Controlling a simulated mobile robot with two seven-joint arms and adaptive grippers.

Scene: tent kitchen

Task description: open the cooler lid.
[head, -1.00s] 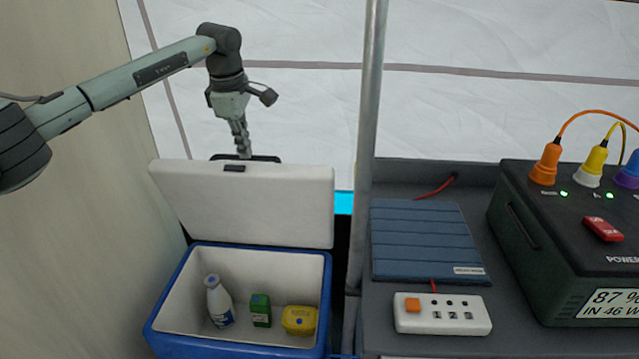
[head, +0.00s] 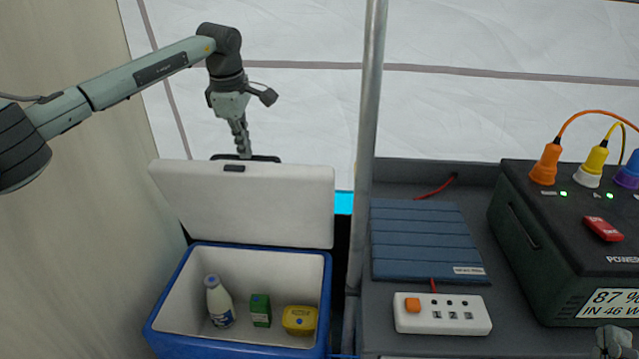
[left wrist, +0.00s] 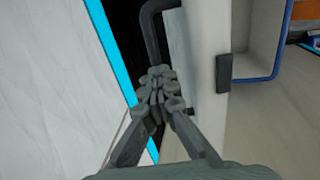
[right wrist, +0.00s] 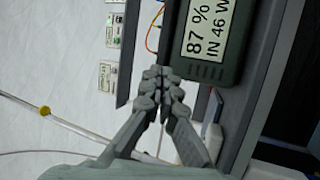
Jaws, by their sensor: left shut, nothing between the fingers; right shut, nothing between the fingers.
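The cooler (head: 170,345) is blue with a white inside and stands at the lower left of the head view. Its white lid (head: 260,205) is raised, standing up at the back of the open box. A dark handle (head: 268,158) shows behind the lid's top edge. My left gripper (head: 243,152) is shut and empty, pointing down just behind the lid's top edge. In the left wrist view its closed fingers (left wrist: 162,85) are beside the lid (left wrist: 207,60) and the dark handle (left wrist: 155,25). My right gripper (right wrist: 162,78) is shut and empty near the power station (right wrist: 210,60).
In the cooler are a white bottle (head: 219,303), a green carton (head: 260,310) and a yellow tub (head: 299,320). A metal pole (head: 367,120) stands right of the cooler. The counter holds a folded blue panel (head: 425,240), a power strip (head: 442,314) and the power station (head: 560,250).

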